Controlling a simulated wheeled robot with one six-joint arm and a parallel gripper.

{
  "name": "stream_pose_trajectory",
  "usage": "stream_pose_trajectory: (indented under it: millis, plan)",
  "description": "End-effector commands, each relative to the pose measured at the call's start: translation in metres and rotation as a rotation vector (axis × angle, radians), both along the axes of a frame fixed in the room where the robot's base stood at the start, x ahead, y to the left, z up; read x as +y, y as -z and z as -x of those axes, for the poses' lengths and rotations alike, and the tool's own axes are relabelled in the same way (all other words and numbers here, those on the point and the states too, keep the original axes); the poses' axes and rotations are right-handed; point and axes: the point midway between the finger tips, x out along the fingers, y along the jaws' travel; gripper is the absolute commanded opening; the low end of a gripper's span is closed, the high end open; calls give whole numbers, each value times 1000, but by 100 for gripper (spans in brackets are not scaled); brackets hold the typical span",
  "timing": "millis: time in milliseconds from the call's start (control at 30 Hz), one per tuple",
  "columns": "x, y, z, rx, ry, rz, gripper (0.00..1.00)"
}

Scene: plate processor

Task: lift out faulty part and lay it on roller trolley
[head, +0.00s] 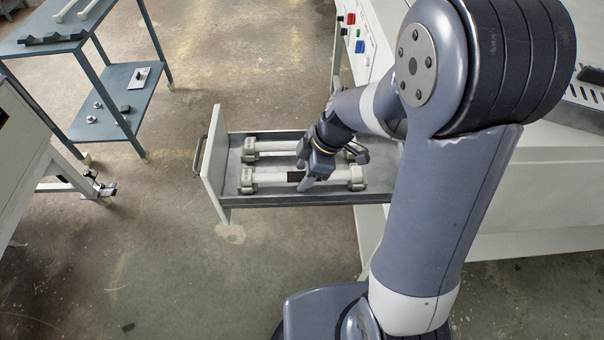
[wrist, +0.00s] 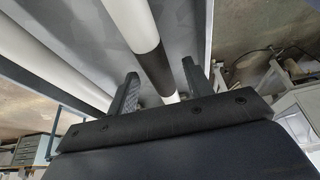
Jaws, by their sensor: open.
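Two pale rollers lie side by side in an open drawer (head: 215,178) in the head view. The nearer roller (head: 268,178) has a black band (head: 295,177) near its middle; the farther roller (head: 275,146) shows no band, though my arm hides part of it. My gripper (head: 306,184) is over the nearer roller, just right of the band. In the wrist view my open gripper (wrist: 160,88) has its fingers on either side of the banded roller (wrist: 153,68). The plain roller (wrist: 50,55) is to the left. I cannot tell whether the fingers touch the roller.
A blue-grey two-shelf trolley (head: 115,92) stands at the upper left, with white rods and dark cradles on top and small parts below. The drawer comes out of a white machine (head: 530,190) at right. A pale cabinet (head: 25,150) is at the left edge. Floor between is clear.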

Motion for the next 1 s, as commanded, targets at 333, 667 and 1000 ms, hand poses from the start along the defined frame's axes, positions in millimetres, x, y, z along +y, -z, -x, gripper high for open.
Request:
stream_pose_trajectory:
  millis: [333,667,1000]
  plan:
    - [0,0,0,0,1,0,35]
    - [0,0,0,0,1,-1,8]
    - [0,-1,0,-1,0,-1,0]
